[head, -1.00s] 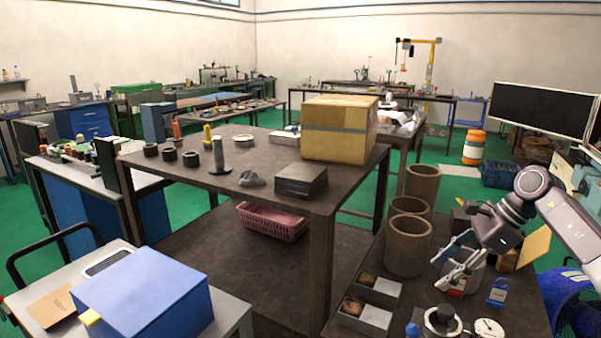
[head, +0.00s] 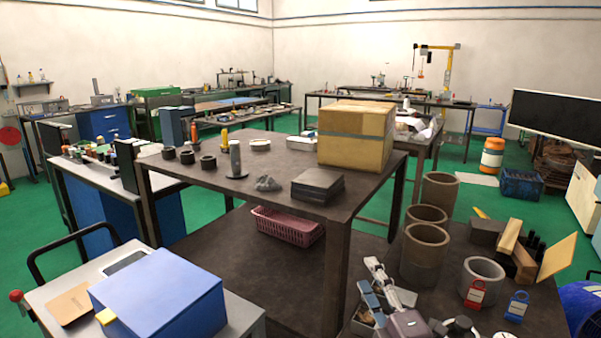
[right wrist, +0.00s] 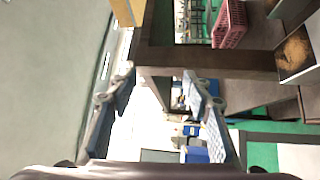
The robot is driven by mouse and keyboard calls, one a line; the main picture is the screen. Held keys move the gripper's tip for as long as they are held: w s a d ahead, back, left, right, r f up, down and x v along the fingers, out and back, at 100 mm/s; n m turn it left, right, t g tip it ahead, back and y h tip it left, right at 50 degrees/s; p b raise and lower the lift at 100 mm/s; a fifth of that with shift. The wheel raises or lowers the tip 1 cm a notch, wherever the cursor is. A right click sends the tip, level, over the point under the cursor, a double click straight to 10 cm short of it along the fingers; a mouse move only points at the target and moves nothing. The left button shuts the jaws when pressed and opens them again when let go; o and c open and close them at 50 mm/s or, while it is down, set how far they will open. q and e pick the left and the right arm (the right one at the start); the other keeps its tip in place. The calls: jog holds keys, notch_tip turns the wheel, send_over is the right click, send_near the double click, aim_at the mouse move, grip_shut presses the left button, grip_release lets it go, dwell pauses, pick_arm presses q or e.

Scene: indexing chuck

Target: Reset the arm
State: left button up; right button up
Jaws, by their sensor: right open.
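My right gripper (head: 366,276) is at the bottom of the head view, in front of the small two-part bin (head: 405,297) on the dark lower bench. Its two fingers are apart, point up and away, and hold nothing. In the right wrist view, the open fingers (right wrist: 160,82) frame empty space, with the table's frame and the floor beyond. The right arm enters from the bottom edge and partly hides the bin. Dark round metal parts (head: 459,327) show at the bottom edge, cut off. My left gripper is not in view.
Brown cylinders (head: 424,254) and a grey cup (head: 480,279) stand right of the gripper, with red (head: 475,294) and blue (head: 517,306) tags near the cup. A table leg (head: 335,285) is close on the left. A blue box (head: 160,295) sits at front left.

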jog(key=s+d+f+m+g+h, duration=0.3)
jog(key=s+f+m+g, duration=0.1)
jog(key=s+f+m, duration=0.3)
jog(key=s+d+f+m+g+h, duration=0.35)
jog(key=s+f+m, duration=0.2)
jog(key=f, duration=0.45)
jog(key=s+a+f+m+g+y, duration=0.1)
jog(key=s+f+m+g, duration=0.3)
jog(key=s, duration=0.8)
jog(key=s+f+m+g+y, duration=0.15)
jog(key=s+f+g, duration=0.35)
jog(key=s, duration=0.8)
notch_tip(320, 180, down, 26)
jog(key=s, duration=0.1)
jog(key=s+d+f+g, duration=0.1)
jog(key=s+d+f, duration=0.1)
jog(key=s+f, duration=1.4)
jog(key=shift+s+d+f+g+h, duration=0.35)
jog(key=shift+s+h, duration=0.05)
jog(key=shift+s, duration=0.45)
